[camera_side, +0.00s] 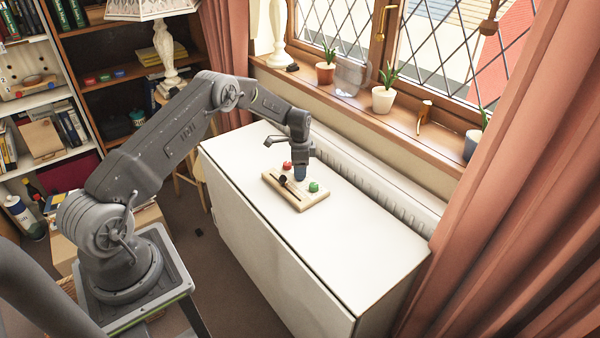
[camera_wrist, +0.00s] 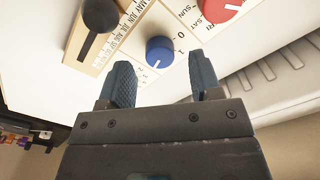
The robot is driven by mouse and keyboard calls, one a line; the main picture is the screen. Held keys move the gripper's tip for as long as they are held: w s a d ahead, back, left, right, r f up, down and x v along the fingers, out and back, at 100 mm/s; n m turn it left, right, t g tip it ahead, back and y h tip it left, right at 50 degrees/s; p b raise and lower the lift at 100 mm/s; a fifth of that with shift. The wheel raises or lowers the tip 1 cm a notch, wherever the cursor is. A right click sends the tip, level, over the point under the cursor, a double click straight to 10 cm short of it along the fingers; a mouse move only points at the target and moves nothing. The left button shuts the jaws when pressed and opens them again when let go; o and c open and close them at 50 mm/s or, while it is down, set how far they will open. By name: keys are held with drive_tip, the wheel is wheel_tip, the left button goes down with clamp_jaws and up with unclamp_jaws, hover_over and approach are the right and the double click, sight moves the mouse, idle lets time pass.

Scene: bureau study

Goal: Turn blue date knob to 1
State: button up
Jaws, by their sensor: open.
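The blue date knob (camera_wrist: 158,50) sits on a pale wooden calendar board (camera_wrist: 133,42), which also shows on the white cabinet in the side view (camera_side: 312,202). A white mark on the knob points toward the bottom of the wrist picture; digits, including 0 and 1, stand at its right. My gripper (camera_wrist: 160,66) is open, its two blue-grey fingers apart on either side of the knob in the picture. Nothing is between the fingers that I can see gripped. In the side view my gripper (camera_side: 301,173) is low over the board and the blue knob cannot be told apart.
A red day knob (camera_wrist: 222,8) and a black month slider (camera_wrist: 101,15) are close by on the board. A green knob (camera_side: 314,187) is at its right. The white cabinet top (camera_side: 365,240) is clear around the board. A radiator (camera_side: 385,185) runs behind.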

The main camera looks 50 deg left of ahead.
drive_tip(key=shift+f, duration=1.15)
drive_tip(key=shift+c, duration=0.5)
drive_tip(key=c, duration=0.8)
drive_tip(key=shift+c, duration=0.2)
